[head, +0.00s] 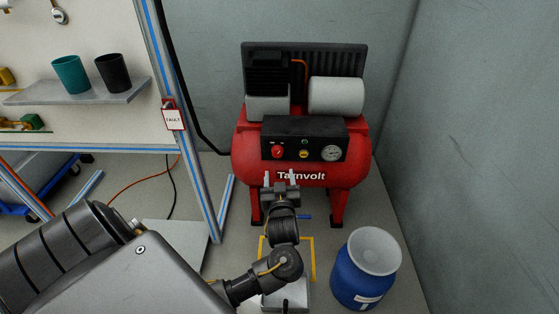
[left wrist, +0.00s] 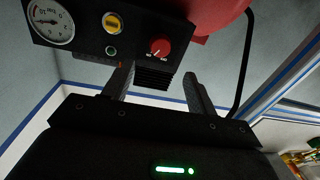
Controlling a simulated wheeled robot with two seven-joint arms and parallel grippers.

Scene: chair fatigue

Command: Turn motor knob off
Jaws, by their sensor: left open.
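The red motor knob (head: 278,151) sits at the left of the black control panel (head: 318,150) on the red Tarnvolt compressor (head: 247,158). The knob also shows in the left wrist view (left wrist: 160,47), with small marks around it. My left gripper (head: 280,177) is open and empty, just below the panel in the head view. In the left wrist view its two fingers (left wrist: 157,80) point toward the panel, and the knob shows between and beyond their tips, apart from them. My right gripper is in neither view.
A yellow part (head: 304,153) and a gauge (head: 331,153) share the panel. A blue drum (head: 366,270) stands at the lower right. A frame with a shelf (head: 80,94) and FAULT tag (head: 173,119) stands left. A grey wall (head: 480,150) bounds the right.

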